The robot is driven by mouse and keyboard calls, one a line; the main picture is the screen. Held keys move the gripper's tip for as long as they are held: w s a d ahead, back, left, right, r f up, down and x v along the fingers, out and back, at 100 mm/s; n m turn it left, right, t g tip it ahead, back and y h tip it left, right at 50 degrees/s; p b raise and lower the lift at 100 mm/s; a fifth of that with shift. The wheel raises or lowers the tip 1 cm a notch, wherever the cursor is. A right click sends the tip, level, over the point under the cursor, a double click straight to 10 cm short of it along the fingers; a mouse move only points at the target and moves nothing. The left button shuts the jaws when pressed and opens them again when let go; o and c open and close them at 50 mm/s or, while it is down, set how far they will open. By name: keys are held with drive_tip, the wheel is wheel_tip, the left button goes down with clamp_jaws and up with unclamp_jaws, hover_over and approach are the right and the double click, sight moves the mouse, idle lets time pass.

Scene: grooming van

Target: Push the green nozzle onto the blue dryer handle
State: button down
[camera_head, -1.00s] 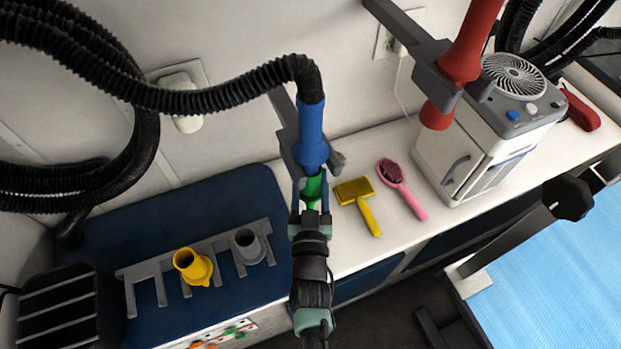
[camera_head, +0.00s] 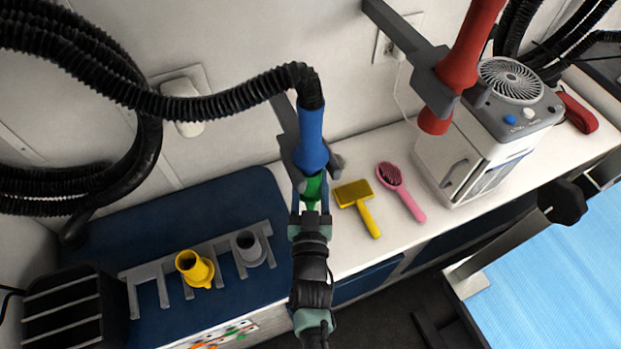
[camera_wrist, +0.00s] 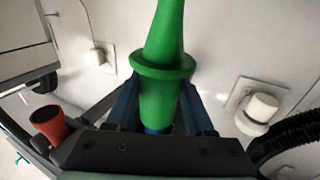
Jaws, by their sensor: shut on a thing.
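The green nozzle (camera_head: 313,189) is between the fingers of my gripper (camera_head: 311,200), which is shut on it. In the wrist view the nozzle (camera_wrist: 163,75) shows its tapered tip, a wide flange and a lower barrel between the fingers (camera_wrist: 160,112). The blue dryer handle (camera_head: 312,137) hangs in a grey wall bracket (camera_head: 289,135), with a black hose at its top. Its lower end meets the nozzle in the head view. A bit of blue (camera_wrist: 154,131) shows at the nozzle's base in the wrist view. How deep the nozzle sits is hidden.
A red dryer handle (camera_head: 463,66) hangs in another bracket at right. A yellow brush (camera_head: 355,193) and a pink brush (camera_head: 401,190) lie on the white counter (camera_head: 358,259). A grey rack (camera_head: 162,281) holds a yellow nozzle (camera_head: 194,268) and a grey nozzle (camera_head: 250,248). A white fan-topped unit (camera_head: 452,150) stands at right.

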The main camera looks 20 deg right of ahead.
drive_tip(key=shift+c, duration=1)
unclamp_jaws()
drive_tip(key=shift+r, duration=0.15)
drive_tip(key=shift+s+a, duration=0.1)
drive_tip(key=shift+s, duration=0.2)
drive_tip(key=b+v, duration=0.2)
drive_tip(key=v, duration=1)
drive_tip(key=shift+s, duration=0.15)
